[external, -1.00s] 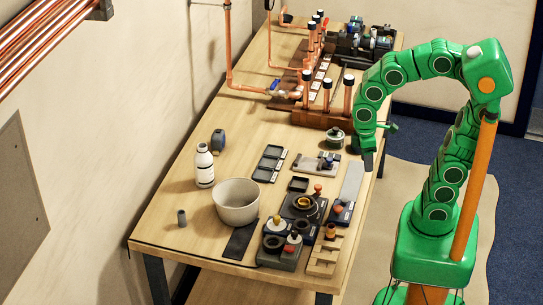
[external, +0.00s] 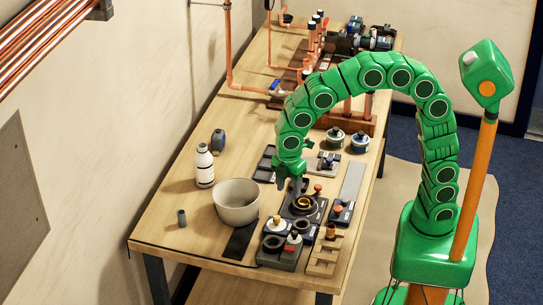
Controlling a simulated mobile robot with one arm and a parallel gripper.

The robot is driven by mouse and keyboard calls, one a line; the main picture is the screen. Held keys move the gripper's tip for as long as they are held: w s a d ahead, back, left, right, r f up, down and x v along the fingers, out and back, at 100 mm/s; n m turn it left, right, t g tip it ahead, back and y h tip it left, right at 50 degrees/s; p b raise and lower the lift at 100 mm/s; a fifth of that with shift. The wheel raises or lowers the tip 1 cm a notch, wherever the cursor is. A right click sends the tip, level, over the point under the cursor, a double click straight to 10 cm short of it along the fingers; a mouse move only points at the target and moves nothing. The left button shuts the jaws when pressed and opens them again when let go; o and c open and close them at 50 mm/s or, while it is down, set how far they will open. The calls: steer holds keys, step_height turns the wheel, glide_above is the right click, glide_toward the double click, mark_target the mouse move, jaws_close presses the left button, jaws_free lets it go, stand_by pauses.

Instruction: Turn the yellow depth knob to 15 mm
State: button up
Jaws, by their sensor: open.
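A round knob with a yellow ring (external: 304,203) sits on a dark block near the front of the bench; I take it for the yellow depth knob. Its scale and setting are too small to read. My gripper (external: 295,191) points down just above and to the left of this knob. It is open, and I see nothing held in it. I cannot tell whether the fingers touch the knob or its block. The gripper and wrist hide part of the area behind the knob.
A grey bowl (external: 237,203) and a white bottle (external: 204,166) stand to the left. Dark fixtures (external: 279,248) crowd the front, with a wooden rack (external: 325,256) at right. Copper pipes (external: 347,108) rise farther back.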

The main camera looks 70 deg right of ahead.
mark_target(277, 217)
steer(key=shift+n, duration=0.8)
steer(key=w+a, duration=0.1)
steer(key=w+a+f, duration=0.1)
steer(key=a, duration=0.1)
steer(key=shift+w+a+f, duration=0.2)
steer(key=shift+w+f, duration=0.05)
steer(key=shift+w, duration=0.15)
steer(key=shift+f, duration=3.95)
steer(key=shift+c, duration=0.3)
jaws_close()
